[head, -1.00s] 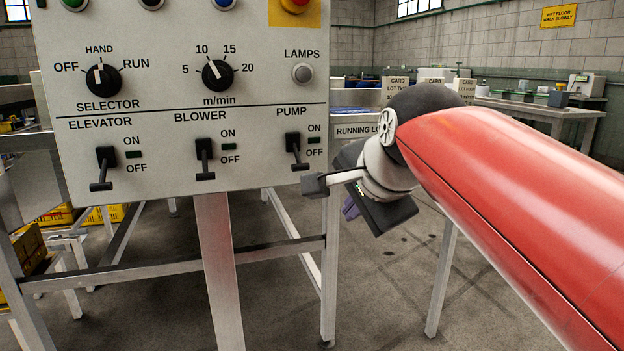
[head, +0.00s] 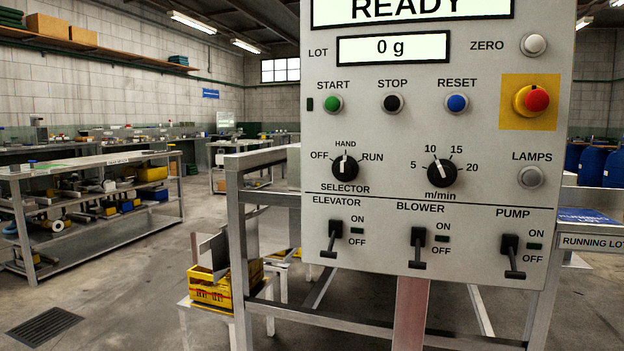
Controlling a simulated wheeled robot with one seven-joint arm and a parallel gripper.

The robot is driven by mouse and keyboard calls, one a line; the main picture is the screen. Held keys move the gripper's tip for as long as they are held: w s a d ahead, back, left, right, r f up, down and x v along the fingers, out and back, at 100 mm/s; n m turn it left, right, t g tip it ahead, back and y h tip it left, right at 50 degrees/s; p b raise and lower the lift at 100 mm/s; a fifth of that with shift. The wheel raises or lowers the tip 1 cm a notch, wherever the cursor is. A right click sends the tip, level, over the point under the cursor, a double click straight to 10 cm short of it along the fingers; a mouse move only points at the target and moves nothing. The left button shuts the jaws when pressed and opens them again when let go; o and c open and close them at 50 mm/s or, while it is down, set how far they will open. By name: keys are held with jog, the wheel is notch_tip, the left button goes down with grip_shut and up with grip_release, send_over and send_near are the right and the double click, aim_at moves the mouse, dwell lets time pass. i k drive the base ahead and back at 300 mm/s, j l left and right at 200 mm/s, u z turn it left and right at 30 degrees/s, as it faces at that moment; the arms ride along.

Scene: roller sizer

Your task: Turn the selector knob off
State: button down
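The selector knob (head: 345,169) is a round black knob with a white pointer line, on the left of the light grey control panel (head: 400,130). Its labels read OFF to the left, HAND at the top and RUN to the right. The pointer stands about upright, at HAND. My gripper and arm are outside the present head view.
A similar speed knob (head: 441,172) sits to the right of the selector. START (head: 332,104), STOP (head: 393,103) and RESET (head: 457,104) buttons are above. A red emergency button (head: 535,99) is at upper right. Lever switches, including the elevator switch (head: 332,238), are below.

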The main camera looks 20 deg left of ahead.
aim_at(345, 169)
jog(key=u, duration=1.25)
